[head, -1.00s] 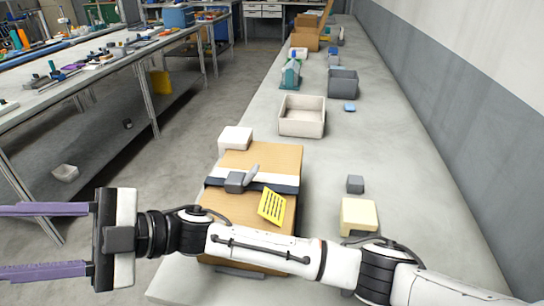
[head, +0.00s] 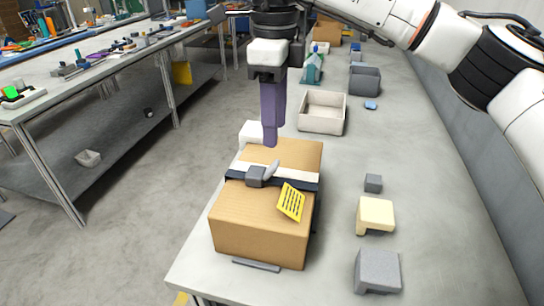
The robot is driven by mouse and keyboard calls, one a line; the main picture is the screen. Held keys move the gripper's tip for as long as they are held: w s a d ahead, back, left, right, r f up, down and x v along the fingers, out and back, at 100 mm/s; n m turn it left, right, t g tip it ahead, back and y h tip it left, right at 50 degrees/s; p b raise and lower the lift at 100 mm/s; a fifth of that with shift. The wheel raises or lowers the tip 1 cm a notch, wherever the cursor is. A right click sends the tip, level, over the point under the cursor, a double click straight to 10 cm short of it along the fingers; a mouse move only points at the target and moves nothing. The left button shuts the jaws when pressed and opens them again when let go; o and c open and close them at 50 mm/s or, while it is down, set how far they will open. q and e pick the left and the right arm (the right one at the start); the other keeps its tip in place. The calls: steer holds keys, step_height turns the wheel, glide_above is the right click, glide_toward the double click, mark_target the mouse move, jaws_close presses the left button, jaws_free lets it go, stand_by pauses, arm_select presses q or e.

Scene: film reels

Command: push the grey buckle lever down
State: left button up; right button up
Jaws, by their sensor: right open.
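The grey buckle lever (head: 271,169) stands up at a tilt from the dark grey buckle (head: 256,177). The buckle sits on a black and white strap (head: 299,179) that runs across a brown cardboard box (head: 258,221). A yellow label with dark lines (head: 291,202) is on the box near the strap. My right gripper (head: 270,140) points down over the far part of the box, its purple fingers above and beyond the lever, apart from it. The jaws are open and empty, seen edge-on so the fingers overlap. My left gripper is out of view.
Behind the box are a white block (head: 252,133) and a pale open bin (head: 322,114). To its right lie a small grey cube (head: 373,183), a cream block (head: 375,216) and a grey block (head: 378,271). The bench (head: 440,215) is clear further right.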

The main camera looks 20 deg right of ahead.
mark_target(274, 163)
step_height(274, 163, down, 9)
steer(key=shift+r+p, duration=0.2)
steer(key=shift+p, duration=0.2)
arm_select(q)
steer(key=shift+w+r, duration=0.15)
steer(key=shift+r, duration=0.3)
arm_select(e)
steer(key=c, duration=1)
steer(key=shift+f+b, duration=0.15)
steer(key=shift+b, duration=0.2)
steer(key=shift+c, duration=0.3)
steer(key=y+b, duration=0.1)
steer(key=b, duration=0.2)
steer(key=d+f+t+y+b, duration=0.1)
steer(key=b, duration=0.2)
steer(key=s+t+y+b, duration=0.1)
steer(key=b, duration=0.1)
steer(key=shift+d+f+y+b, duration=0.15)
steer(key=shift+f+y+b, duration=0.15)
steer(key=shift+b, duration=0.1)
steer(key=shift+d+t+y+b, duration=0.1)
steer(key=shift+t+y+b, duration=0.35)
steer(key=shift+b, duration=0.35)
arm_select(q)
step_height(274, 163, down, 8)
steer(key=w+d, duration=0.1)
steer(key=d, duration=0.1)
arm_select(e)
steer(key=shift+s+r, duration=0.1)
steer(key=shift+r, duration=0.2)
